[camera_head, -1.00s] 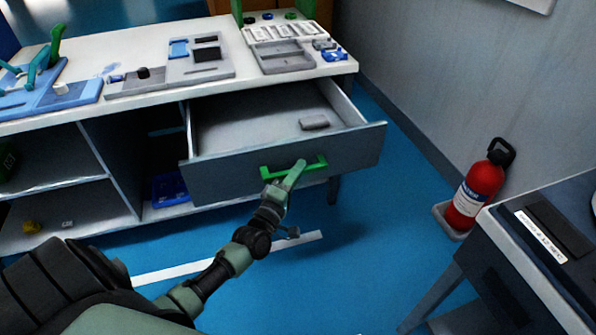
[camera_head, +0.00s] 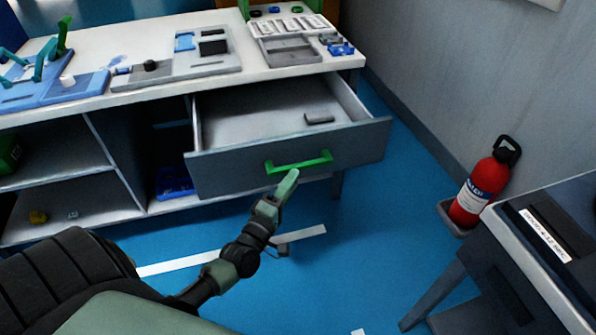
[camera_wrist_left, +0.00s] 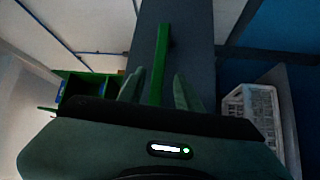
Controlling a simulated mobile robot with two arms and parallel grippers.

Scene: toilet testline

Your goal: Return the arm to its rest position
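My left arm (camera_head: 240,255) reaches forward from the bottom left in the head view. Its gripper (camera_head: 287,186) is just below and in front of the green handle (camera_head: 299,163) of the drawer (camera_head: 225,175). In the left wrist view the two fingers (camera_wrist_left: 157,90) are apart, with the green handle (camera_wrist_left: 161,65) visible beyond and between them. The gripper looks empty and clear of the handle. The drawer stands open. My right gripper is not in view.
The white worktop (camera_head: 140,98) above holds trays and parts. A red fire extinguisher (camera_head: 482,188) stands by the wall, near a dark table (camera_head: 520,245) at the right. Blue floor (camera_head: 350,245) between is mostly clear.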

